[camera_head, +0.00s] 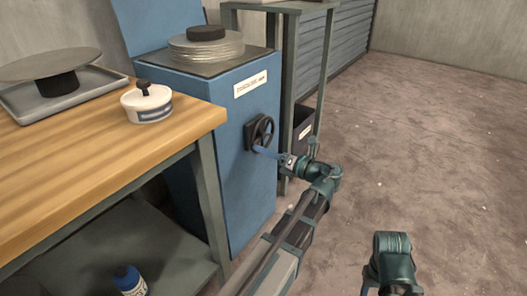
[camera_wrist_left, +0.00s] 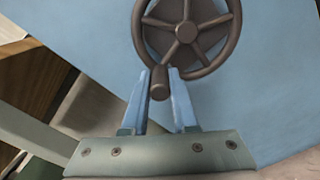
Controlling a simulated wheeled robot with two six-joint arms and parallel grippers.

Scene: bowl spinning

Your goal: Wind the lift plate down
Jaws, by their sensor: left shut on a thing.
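A dark handwheel (camera_head: 260,133) with spokes is on the front of a blue cabinet (camera_head: 222,130). In the left wrist view the wheel (camera_wrist_left: 187,30) fills the top middle, with a knob handle (camera_wrist_left: 159,85) low on its rim. My left gripper (camera_head: 258,150) is at the wheel's lower edge; its two blue fingers (camera_wrist_left: 167,80) are shut on the handle. On top of the cabinet is a round, pale, ridged stack (camera_head: 205,50) with a black disc on it; I cannot make out the lift plate apart from it.
A metal stand (camera_head: 290,60) is behind the cabinet. The floor at right is open.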

